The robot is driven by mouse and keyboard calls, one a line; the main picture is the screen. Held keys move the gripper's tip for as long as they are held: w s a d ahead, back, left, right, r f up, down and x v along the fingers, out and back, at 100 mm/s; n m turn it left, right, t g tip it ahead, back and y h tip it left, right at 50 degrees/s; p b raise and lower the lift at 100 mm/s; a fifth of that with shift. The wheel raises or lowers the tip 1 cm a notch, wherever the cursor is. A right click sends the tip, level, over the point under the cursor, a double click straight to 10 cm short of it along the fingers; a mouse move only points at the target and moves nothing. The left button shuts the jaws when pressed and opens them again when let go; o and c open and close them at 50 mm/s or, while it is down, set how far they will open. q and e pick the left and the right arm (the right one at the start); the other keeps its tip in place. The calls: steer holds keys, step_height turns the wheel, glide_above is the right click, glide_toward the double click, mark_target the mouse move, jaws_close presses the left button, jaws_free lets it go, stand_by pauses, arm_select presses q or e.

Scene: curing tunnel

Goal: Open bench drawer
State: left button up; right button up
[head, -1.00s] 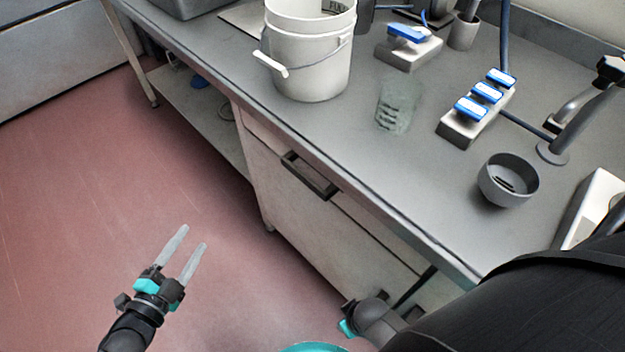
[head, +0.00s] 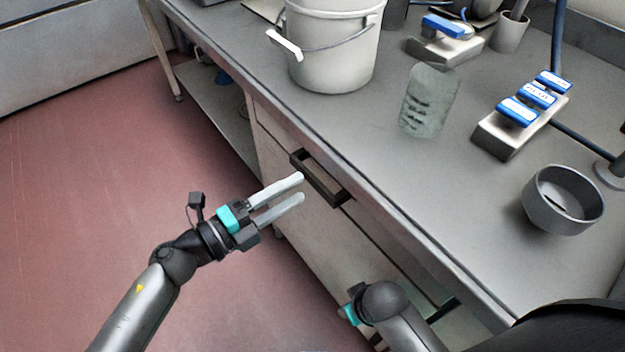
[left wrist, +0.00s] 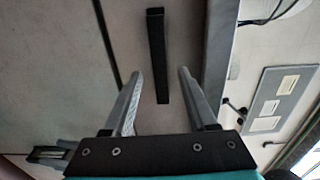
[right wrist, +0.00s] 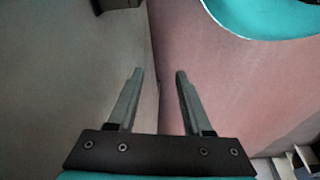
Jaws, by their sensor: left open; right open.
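The bench drawer (head: 375,222) is a pale front under the grey worktop. It looks closed. Its dark bar handle (head: 322,180) also shows in the left wrist view (left wrist: 157,50), lying ahead of and in line with the gap between the fingers. My left gripper (head: 301,188) is open and empty, its fingertips close to the handle; I cannot tell whether they touch it. My right gripper (right wrist: 160,73) is open and empty beside a pale panel. In the head view its fingers are hidden and only its teal wrist part shows low in the middle.
On the grey worktop (head: 450,205) stand a white bucket (head: 335,45), a clear beaker (head: 428,100), a rack with blue-topped items (head: 520,125) and a grey bowl (head: 562,200). The red floor (head: 110,190) left of the bench is clear.

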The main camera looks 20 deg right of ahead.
mark_target(310, 181)
arm_select(q)
steer(key=x, duration=0.5)
steer(key=shift+b, duration=0.4)
arm_select(e)
steer(key=shift+w+r, duration=0.25)
steer(key=shift+r, duration=0.25)
steer(key=shift+w+r, duration=0.2)
steer(key=shift+r, duration=0.3)
arm_select(q)
jaws_close()
arm_select(e)
steer(key=shift+a, duration=0.1)
